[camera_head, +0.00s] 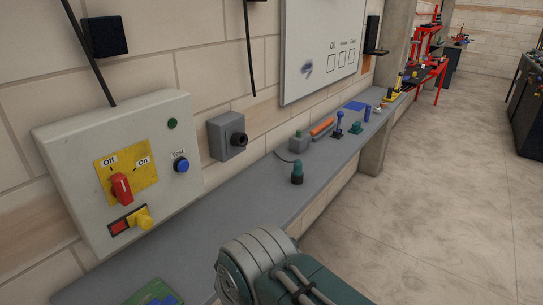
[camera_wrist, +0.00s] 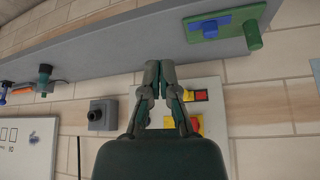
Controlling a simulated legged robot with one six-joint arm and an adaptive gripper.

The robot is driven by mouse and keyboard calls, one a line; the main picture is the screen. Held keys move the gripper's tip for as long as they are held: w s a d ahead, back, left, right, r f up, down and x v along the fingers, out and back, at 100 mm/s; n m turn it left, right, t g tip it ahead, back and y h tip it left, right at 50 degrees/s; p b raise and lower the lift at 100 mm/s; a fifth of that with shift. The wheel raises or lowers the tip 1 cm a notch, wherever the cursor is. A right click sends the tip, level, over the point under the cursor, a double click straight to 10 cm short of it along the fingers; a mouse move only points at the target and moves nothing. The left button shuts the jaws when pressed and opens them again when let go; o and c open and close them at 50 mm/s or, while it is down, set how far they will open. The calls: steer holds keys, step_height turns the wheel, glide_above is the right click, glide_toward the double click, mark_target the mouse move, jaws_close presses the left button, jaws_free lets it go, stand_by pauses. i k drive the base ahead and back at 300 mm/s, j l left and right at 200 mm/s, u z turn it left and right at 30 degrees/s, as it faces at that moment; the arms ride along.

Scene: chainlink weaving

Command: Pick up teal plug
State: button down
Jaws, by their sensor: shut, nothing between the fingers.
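The teal plug (camera_head: 297,169), with a dark base, stands upright on the grey shelf (camera_head: 232,206) in the head view, right of the grey wall socket (camera_head: 228,135). In the upside-down wrist view, what looks like the same plug (camera_wrist: 44,74) is at the left on the shelf's edge. My gripper (camera_wrist: 160,67) is shut and empty, its fingertips in front of the shelf edge and the control box. It is well apart from the plug. In the head view my arm shows at the bottom, but the fingers are hidden.
A control box (camera_head: 78,150) with a red switch hangs at the left. A green board with blue parts (camera_wrist: 220,24) lies on the near shelf. Past the plug are a grey box (camera_head: 299,142), an orange bar (camera_head: 322,127) and a blue-handled item (camera_head: 339,122). The floor at right is clear.

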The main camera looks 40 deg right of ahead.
mark_target(298, 164)
steer(key=i+l+z, duration=0.25)
steer(key=i+l, duration=0.85)
